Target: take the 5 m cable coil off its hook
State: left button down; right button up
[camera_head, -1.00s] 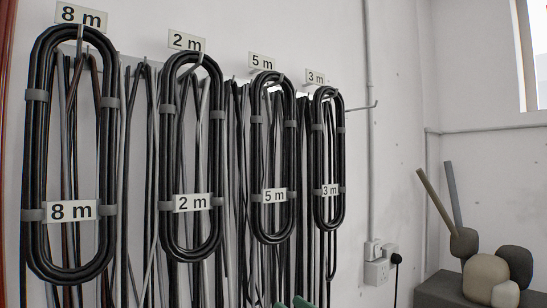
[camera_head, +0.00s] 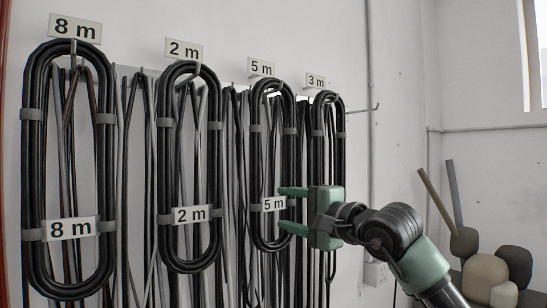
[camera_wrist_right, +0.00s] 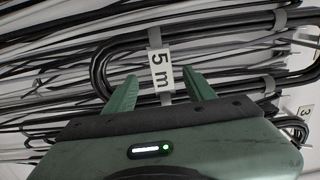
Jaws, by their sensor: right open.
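The 5 m cable coil (camera_head: 256,150) is a long black oval loop with grey ties, hanging on the wall below its 5 m sign (camera_head: 261,68). A 5 m tag (camera_head: 273,204) sits across its lower part. My right gripper (camera_head: 284,207) is open, its green fingers pointing left at the coil's lower right side, near the tag. In the right wrist view the coil (camera_wrist_right: 101,72) lies sideways, and the tag (camera_wrist_right: 160,72) shows between and beyond the two fingertips (camera_wrist_right: 160,85). I cannot tell whether the fingers touch the coil. My left gripper is not in view.
The 2 m coil (camera_head: 163,150) hangs to the left and the 8 m coil (camera_head: 35,170) further left. The 3 m coil (camera_head: 341,150) hangs close on the right, partly behind my right gripper. Loose cables hang behind. A bare hook (camera_head: 375,107) is further right.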

aim_at(274, 204)
jog(key=shift+w+a+r+p, duration=0.3)
jog(key=shift+w+a+p, duration=0.4)
jog(key=shift+w, duration=0.2)
jog(key=shift+w+a+f, duration=0.2)
jog(key=shift+w+f, duration=0.05)
jog(key=shift+w, duration=0.1)
jog(key=shift+s, duration=0.1)
grip_shut()
jog(key=shift+r, duration=0.15)
